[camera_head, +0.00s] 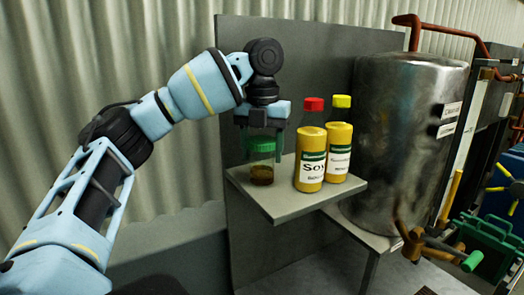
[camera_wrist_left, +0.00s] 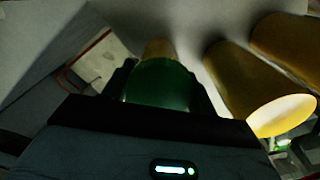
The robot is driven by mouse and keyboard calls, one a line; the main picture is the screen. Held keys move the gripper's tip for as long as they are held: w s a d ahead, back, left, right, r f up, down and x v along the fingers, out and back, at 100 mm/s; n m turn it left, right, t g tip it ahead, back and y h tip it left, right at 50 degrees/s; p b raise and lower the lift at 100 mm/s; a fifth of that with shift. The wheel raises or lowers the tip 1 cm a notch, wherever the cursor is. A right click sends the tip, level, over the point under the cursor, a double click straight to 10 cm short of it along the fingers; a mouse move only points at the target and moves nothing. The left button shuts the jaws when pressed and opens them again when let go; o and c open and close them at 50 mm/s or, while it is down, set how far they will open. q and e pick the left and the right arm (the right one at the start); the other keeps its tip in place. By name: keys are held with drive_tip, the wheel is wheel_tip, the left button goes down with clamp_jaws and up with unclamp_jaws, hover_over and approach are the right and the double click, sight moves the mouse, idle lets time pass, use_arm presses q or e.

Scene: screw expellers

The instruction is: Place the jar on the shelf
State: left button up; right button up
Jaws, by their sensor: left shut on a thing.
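The jar (camera_head: 262,172) is clear with a green lid and brown contents in its lower part. My left gripper (camera_head: 263,132) comes down from above and is shut on the jar at its lid. The jar is upright over the left part of the grey shelf (camera_head: 285,208). I cannot tell whether its base touches the shelf or hangs just above it. In the left wrist view the green lid (camera_wrist_left: 160,84) sits between the fingers. My right gripper is not in view.
A red-capped yellow bottle (camera_head: 311,160) labelled "Soy" stands on the shelf just right of the jar. A yellow-capped bottle (camera_head: 338,150) stands beside it. A grey panel (camera_head: 300,70) backs the shelf. A large metal tank (camera_head: 400,140) stands to the right. The shelf's front left is bare.

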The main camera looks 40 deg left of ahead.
use_arm(q)
drive_tip(key=shift+f, duration=0.2)
drive_tip(key=shift+f, duration=0.2)
drive_tip(key=o, duration=1.1)
drive_tip(key=shift+c, duration=0.2)
drive_tip(key=shift+r, duration=0.1)
drive_tip(key=shift+r, duration=6.1)
